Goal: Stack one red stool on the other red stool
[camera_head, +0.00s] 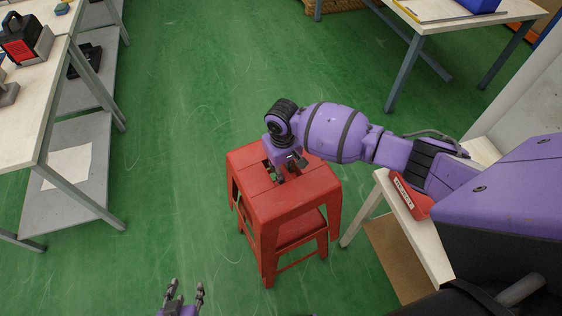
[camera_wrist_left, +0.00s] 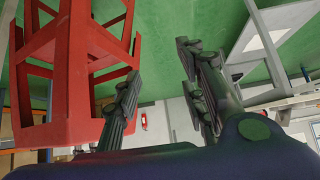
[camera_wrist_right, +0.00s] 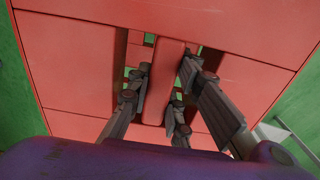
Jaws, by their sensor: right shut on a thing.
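A red stool (camera_head: 310,190) is upright with its seat on top. My right gripper (camera_head: 286,168) comes down on it from above and is shut on the middle bar (camera_wrist_right: 162,85) between the slots of its seat. A second red stool (camera_head: 298,233) shows as a lower seat and legs directly under the first, largely hidden by it. I cannot tell whether the two touch. My left gripper (camera_head: 186,292) is open and empty at the bottom edge of the head view, left of the stools. The left wrist view shows red stool legs and crossbars (camera_wrist_left: 75,50) beside its fingers.
A workbench (camera_head: 30,140) with a lower shelf (camera_head: 85,170) stands at the left. Another table (camera_head: 450,20) is at the back right. A small pale table (camera_head: 410,230) with a red box (camera_head: 412,197) stands close right of the stools. Green floor is clear behind and left.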

